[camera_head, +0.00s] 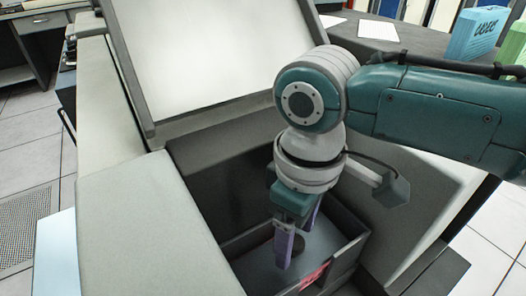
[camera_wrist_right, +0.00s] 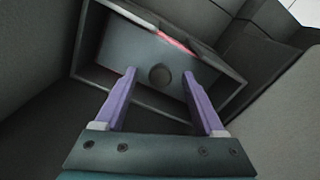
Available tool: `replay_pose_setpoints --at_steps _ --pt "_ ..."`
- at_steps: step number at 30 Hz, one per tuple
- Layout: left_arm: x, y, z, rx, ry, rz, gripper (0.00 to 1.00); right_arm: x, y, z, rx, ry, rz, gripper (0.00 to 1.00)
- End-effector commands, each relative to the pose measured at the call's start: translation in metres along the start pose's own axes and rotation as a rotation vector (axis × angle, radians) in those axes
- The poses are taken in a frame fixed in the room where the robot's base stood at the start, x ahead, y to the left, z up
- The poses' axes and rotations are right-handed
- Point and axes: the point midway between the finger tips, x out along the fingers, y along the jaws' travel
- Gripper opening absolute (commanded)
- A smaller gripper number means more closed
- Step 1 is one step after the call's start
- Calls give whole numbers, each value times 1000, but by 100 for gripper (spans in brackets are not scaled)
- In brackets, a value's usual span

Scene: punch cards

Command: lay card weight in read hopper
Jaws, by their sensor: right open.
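The card weight, a flat blue-grey plate (camera_head: 327,241) with a round dark knob, lies low inside the read hopper. The knob (camera_wrist_right: 159,75) shows in the right wrist view. The read hopper (camera_wrist_right: 85,45) is an open dark grey box; its wall also shows in the head view (camera_head: 347,256). My right gripper (camera_head: 297,248) points down into the hopper. Its two purple fingers are open, with the knob between or just beyond their tips in the right wrist view (camera_wrist_right: 159,73). I see no contact with the knob. My left gripper is out of view.
A pink-red strip (camera_head: 313,277) shows along one hopper side. A raised pale panel (camera_head: 215,50) stands behind the hopper, and a flat pale cover (camera_head: 145,225) lies to its left. A blue box (camera_head: 475,33) and papers sit on the back counter.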

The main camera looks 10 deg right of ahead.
Motion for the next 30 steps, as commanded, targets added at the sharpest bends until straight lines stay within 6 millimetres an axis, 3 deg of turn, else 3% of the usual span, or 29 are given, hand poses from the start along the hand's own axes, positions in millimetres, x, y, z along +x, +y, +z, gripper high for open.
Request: replay_pose_setpoints --at_steps 5,19,30 --pt "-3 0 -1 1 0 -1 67 -5 0 0 0 0 0 71" --pt "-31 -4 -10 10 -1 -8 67 -89 0 0 0 2 1 71" --pt "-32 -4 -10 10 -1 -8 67 -99 0 0 0 -1 0 71"
